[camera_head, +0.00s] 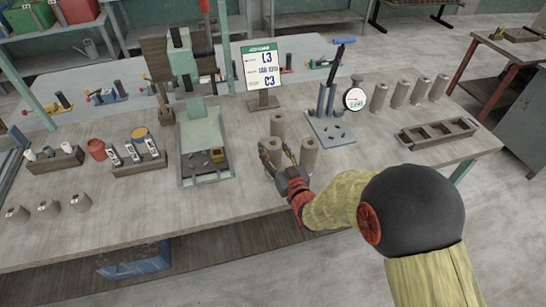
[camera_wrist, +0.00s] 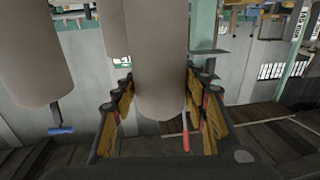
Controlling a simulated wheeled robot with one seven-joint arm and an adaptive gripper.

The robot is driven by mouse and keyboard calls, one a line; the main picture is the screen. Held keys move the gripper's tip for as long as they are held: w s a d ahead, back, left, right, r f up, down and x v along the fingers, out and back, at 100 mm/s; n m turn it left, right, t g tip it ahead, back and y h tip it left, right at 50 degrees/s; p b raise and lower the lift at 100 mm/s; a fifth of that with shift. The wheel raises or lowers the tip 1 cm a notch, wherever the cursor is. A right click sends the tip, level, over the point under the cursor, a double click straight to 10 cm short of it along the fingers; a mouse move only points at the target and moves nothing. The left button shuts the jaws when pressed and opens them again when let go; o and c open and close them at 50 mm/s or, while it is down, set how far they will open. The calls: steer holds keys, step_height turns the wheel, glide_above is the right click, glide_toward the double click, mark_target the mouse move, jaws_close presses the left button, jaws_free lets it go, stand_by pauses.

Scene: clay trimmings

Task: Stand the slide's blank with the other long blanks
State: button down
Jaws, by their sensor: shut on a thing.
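My gripper (camera_head: 277,157) is shut on a plain grey-brown long blank (camera_head: 272,149), upright between its fingers. In the wrist view the held blank (camera_wrist: 156,60) stands between the yellow finger pads. I cannot tell whether its foot touches the table. One more long blank (camera_head: 309,157) stands close on the right and another (camera_head: 277,125) just behind. Other long blanks (camera_head: 400,93) (camera_head: 420,90) stand in a row at the back right. No label shows on the held blank.
A sign (camera_head: 259,68) reading L3 and C3 stands behind. A blue-grey press stand (camera_head: 332,128) and a round dial (camera_head: 354,98) are to the right. A dark slotted tray (camera_head: 438,133) lies near the right edge. Short blanks (camera_head: 48,208) stand at front left. The front middle table is clear.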

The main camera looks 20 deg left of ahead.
mark_target(276, 161)
steer(key=shift+f+b, duration=0.45)
steer(key=shift+f, duration=0.95)
steer(key=shift+f, duration=0.2)
steer(key=c, duration=1.1)
jaws_free()
steer(key=shift+o, duration=0.5)
steer(key=shift+r, duration=0.1)
steer(key=p+v, duration=0.2)
steer(key=v, duration=1)
